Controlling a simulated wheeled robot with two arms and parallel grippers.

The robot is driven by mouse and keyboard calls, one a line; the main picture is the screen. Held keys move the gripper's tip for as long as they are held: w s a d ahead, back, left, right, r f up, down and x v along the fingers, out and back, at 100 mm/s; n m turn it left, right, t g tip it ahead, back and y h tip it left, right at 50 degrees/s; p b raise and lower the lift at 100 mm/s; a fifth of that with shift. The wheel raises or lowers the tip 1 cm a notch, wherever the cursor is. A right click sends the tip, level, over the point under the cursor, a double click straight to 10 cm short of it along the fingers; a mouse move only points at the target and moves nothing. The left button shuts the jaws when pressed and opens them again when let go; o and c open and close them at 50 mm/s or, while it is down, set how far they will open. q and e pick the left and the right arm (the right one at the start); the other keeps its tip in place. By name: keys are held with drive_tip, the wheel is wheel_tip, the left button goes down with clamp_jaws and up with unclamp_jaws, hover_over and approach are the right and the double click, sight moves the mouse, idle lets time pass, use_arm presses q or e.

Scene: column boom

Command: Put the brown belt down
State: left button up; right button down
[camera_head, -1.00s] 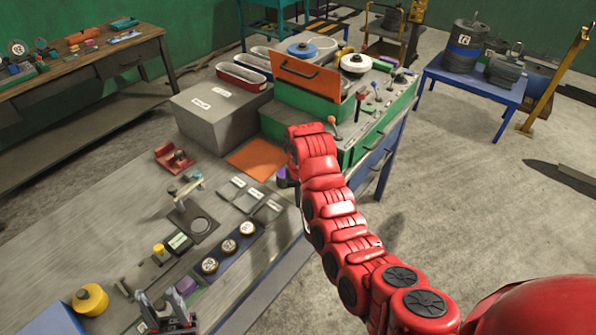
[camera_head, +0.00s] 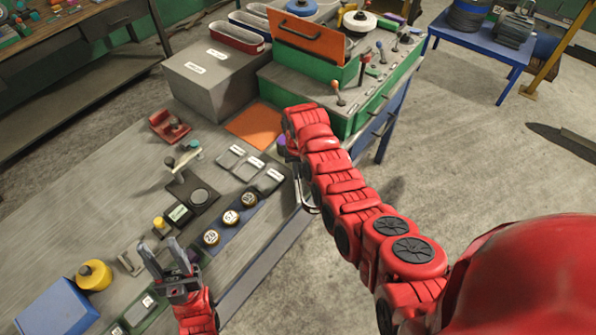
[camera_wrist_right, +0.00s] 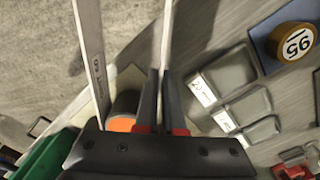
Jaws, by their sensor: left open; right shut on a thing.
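My right gripper (camera_wrist_right: 157,78) is shut in the right wrist view. A thin pale band (camera_wrist_right: 168,35) rises from between its fingers, and a similar lettered strip (camera_wrist_right: 90,50) runs beside it. I take these for the belt seen edge-on, though no brown shows clearly. In the head view a thin loop (camera_head: 308,197) hangs by the bench's right edge. My red right arm hides the gripper there. My left gripper (camera_head: 164,256) is open and empty over the front of the grey bench (camera_head: 95,190).
Labelled grey pads (camera_head: 248,168) and a blue tray (camera_head: 244,212) of numbered discs lie near the bench edge. An orange mat (camera_head: 254,124) lies behind. A green machine (camera_head: 345,115) stands beyond it. Bare bench lies at the left.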

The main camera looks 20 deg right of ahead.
drive_tip(key=shift+f, duration=0.3)
drive_tip(key=shift+f, duration=0.25)
drive_tip(key=c, duration=1)
unclamp_jaws()
drive_tip(key=shift+r, duration=0.1)
